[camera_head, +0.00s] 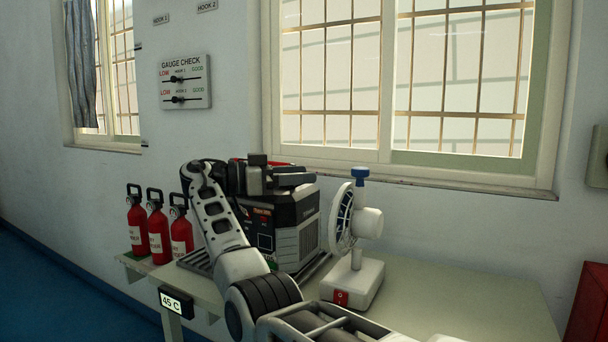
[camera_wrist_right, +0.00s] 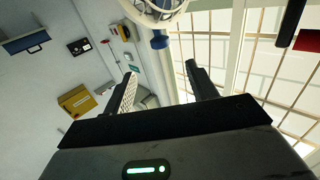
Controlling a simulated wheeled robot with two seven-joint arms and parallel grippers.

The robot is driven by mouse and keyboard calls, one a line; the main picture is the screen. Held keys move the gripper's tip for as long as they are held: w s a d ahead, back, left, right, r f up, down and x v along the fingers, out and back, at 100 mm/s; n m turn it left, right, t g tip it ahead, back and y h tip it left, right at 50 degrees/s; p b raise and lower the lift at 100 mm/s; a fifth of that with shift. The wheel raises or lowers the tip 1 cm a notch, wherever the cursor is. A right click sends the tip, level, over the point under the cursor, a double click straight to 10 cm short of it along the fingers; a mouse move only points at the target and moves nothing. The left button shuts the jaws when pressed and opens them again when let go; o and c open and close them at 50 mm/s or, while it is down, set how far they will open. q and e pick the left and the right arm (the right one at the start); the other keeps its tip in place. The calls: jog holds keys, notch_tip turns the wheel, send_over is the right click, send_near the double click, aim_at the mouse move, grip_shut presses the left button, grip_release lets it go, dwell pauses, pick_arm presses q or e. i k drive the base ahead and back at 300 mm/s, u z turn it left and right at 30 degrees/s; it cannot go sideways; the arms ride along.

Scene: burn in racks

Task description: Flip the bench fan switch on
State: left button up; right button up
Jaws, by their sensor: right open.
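The bench fan (camera_head: 368,222) stands on the bench, with a white base, a round caged head and a blue knob (camera_head: 360,175) on top. Its red switch (camera_head: 340,298) is on the front of the base; its position is too small to tell. My right gripper (camera_head: 304,175) is open and empty, left of the fan head and well above the switch. In the right wrist view, the open fingers (camera_wrist_right: 165,85) have the fan cage (camera_wrist_right: 155,8) and blue knob (camera_wrist_right: 160,40) beyond them, apart from them. My left gripper is not in view.
A dark boxy device (camera_head: 295,235) stands left of the fan, partly behind my right arm. Several red extinguishers (camera_head: 158,235) stand at the bench's left end near a 45 C display (camera_head: 176,302). The bench (camera_head: 460,300) is clear right of the fan. A red cabinet (camera_head: 590,305) is far right.

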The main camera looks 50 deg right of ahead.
aim_at(340, 298)
jog(key=k, duration=1)
